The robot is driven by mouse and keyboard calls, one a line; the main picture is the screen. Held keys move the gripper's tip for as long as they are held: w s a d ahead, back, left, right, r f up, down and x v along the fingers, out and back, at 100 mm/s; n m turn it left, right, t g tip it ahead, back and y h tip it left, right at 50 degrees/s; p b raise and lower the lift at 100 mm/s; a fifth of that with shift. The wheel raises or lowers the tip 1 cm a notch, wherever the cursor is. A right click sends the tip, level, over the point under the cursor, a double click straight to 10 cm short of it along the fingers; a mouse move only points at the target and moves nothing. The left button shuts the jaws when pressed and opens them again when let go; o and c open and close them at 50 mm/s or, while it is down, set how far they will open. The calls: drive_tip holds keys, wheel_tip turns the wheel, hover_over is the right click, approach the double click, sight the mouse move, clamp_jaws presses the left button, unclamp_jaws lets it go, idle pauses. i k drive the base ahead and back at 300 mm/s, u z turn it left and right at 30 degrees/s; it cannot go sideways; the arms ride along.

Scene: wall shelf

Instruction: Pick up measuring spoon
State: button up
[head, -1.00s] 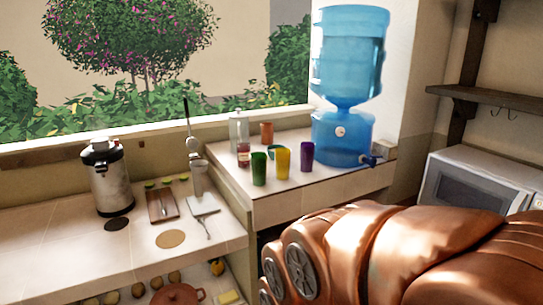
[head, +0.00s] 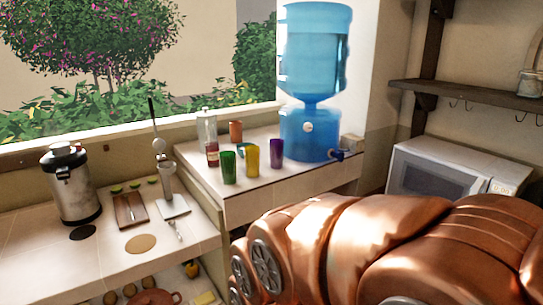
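A small metal, spoon-like utensil (head: 178,229) lies at the front edge of a white board (head: 175,209) on the counter at the left. It is too small to tell whether it is the measuring spoon. No other likely measuring spoon can be made out. My gripper is not in view; only my large copper-coloured arm shows at the lower right.
The tiled counter (head: 40,260) holds a metal urn (head: 73,187) and a wooden board (head: 130,210). A higher ledge holds a blue water dispenser (head: 311,133), bottles and coloured cups. A microwave (head: 432,172) stands below a wooden shelf (head: 478,98) at right.

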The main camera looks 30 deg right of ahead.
sight(171, 223)
drive_tip(key=z, duration=1.4)
drive_tip(key=i, duration=1)
drive_tip(key=u, duration=2.75)
